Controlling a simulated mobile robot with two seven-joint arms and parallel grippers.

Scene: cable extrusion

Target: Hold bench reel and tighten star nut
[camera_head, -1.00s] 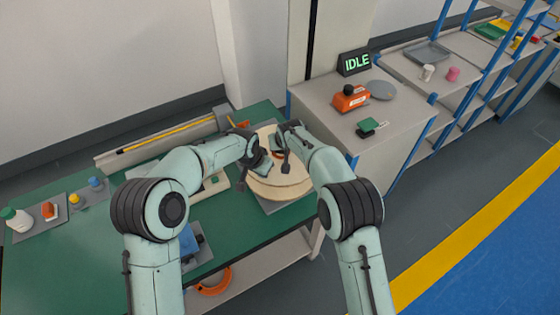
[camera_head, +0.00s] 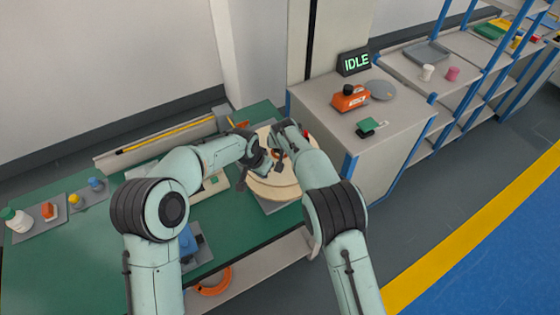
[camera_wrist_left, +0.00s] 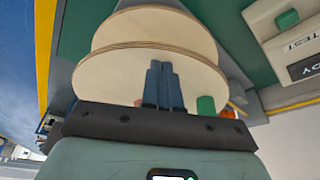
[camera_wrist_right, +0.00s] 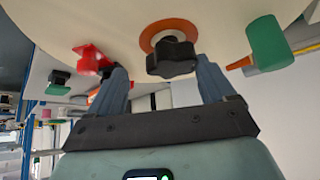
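The bench reel (camera_head: 268,192) with pale round flanges sits at the right end of the green bench. Its two flanges (camera_wrist_left: 115,82) fill the upper middle of the left wrist view. The black star nut (camera_wrist_right: 172,58) sits on an orange ring (camera_wrist_right: 160,32) at the flange. My right gripper (camera_wrist_right: 162,80) is open, with one finger on each side of the nut, apart from it. My left gripper (camera_wrist_left: 162,65) has its fingers close together in front of the near flange. I cannot tell whether anything is pinched between them or whether they touch the reel.
A green block (camera_wrist_right: 268,42) stands near the reel's edge. A grey cabinet (camera_head: 375,115) to the right bears an orange device (camera_head: 350,98), a green-topped block (camera_head: 368,127) and an IDLE display (camera_head: 355,62). Small containers on trays lie at the bench's left end.

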